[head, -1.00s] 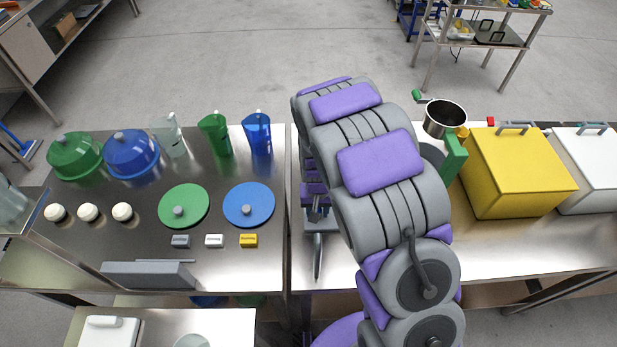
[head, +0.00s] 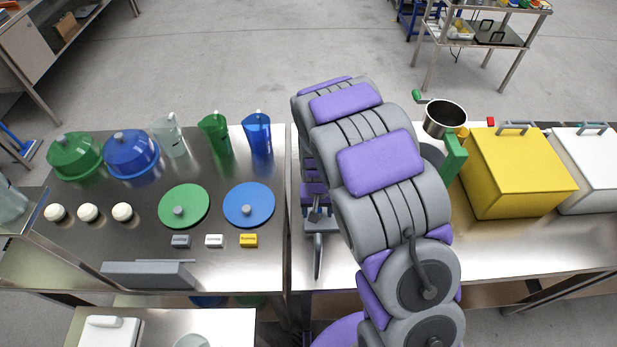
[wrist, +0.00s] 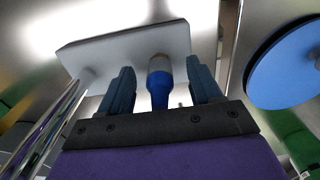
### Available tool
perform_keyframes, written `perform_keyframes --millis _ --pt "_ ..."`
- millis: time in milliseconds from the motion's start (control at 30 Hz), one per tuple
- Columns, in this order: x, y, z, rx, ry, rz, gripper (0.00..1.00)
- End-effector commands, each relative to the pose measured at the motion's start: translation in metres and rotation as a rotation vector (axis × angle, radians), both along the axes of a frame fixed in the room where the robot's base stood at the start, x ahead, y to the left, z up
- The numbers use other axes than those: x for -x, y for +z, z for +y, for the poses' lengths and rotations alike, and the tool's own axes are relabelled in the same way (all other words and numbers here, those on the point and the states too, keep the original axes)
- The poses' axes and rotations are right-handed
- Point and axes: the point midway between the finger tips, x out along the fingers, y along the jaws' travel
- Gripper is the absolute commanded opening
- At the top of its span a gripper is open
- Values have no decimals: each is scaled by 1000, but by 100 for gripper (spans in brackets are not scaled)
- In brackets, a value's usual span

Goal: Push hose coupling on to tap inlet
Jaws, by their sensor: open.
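In the wrist view, my gripper (wrist: 162,76) is open, with a dark blue finger on each side of a blue piece with a tan-grey end (wrist: 159,88). This piece looks like the hose coupling. It stands between the fingers, with visible gaps on both sides. Its far end is in front of a pale rectangular block (wrist: 120,52); I cannot tell whether they touch. The tap inlet cannot be made out. In the head view my arm hides most of the gripper and this spot, at the left end of the right table (head: 480,250).
The left table (head: 225,272) holds a green disc (head: 184,205), a blue disc (head: 249,204), several jugs and white balls, and small labelled blocks. A pot (head: 444,118), a yellow box (head: 515,175) and a white box (head: 590,180) stand right of my arm.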

Motion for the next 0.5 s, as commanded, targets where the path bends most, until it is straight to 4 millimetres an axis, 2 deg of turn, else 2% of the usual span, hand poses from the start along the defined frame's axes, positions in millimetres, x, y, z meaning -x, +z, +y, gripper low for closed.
perform_keyframes --millis 500 --pt "0 14 0 0 0 1 64"
